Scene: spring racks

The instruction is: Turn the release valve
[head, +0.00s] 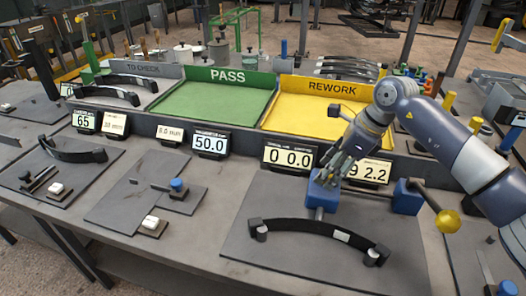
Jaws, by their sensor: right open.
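My right gripper (338,168) reaches in from the right, its open fingers pointing down at the blue press head (320,195) on the bench. It is close above or beside the blue head; I cannot tell whether it touches. A blue block (407,197) to the right carries a lever ending in a yellow ball (447,221). No part is clearly recognisable as the release valve; the fingers may hide it. A dark curved leaf spring (318,233) lies across two supports on the plate below the head. My left gripper is not in view.
A display reading 00.0 (288,157) stands left of my gripper; another (367,169) is partly covered by it. The green PASS tray (213,102) and yellow REWORK tray (300,119) are empty behind. Leaf springs lie in the TO CHECK area (150,72). The lever sticks out at right.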

